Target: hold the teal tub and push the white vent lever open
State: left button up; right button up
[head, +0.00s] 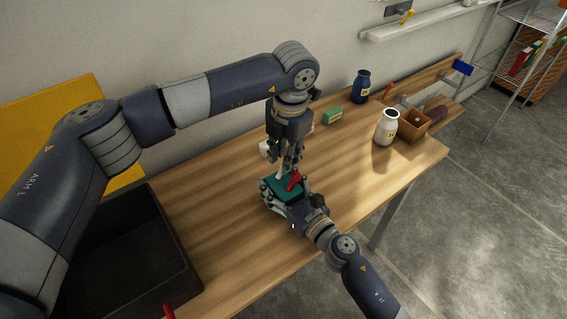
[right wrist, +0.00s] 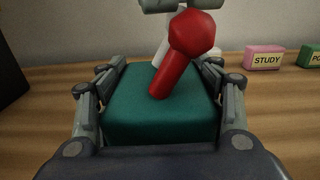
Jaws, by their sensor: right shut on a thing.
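The teal tub (head: 287,194) sits near the middle of the wooden table, and it fills the middle of the right wrist view (right wrist: 155,115). My right gripper (head: 283,190) is shut on the tub, with a finger along each side. A red lever (right wrist: 180,55) with a thick knob rises tilted from the lid. Behind it is the white vent lever (right wrist: 159,53), partly hidden by the red one. My left gripper (head: 288,164) points down just above the levers. Its fingertips are small there, and I cannot tell whether they touch the white lever.
A black bin (head: 165,235) stands at the left. A white jar (head: 386,128), a wooden box (head: 413,125), a blue bottle (head: 361,86) and a green block (head: 332,115) stand farther back. A pink block (right wrist: 263,58) is behind the tub. The table right of the tub is clear.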

pick_arm(q)
notch_tip(320, 180, up, 8)
jog(key=shift+s+d, duration=0.25)
jog(key=shift+s, duration=0.1)
pick_arm(e)
jog(key=o, duration=1.3)
jog(key=shift+d, duration=0.1)
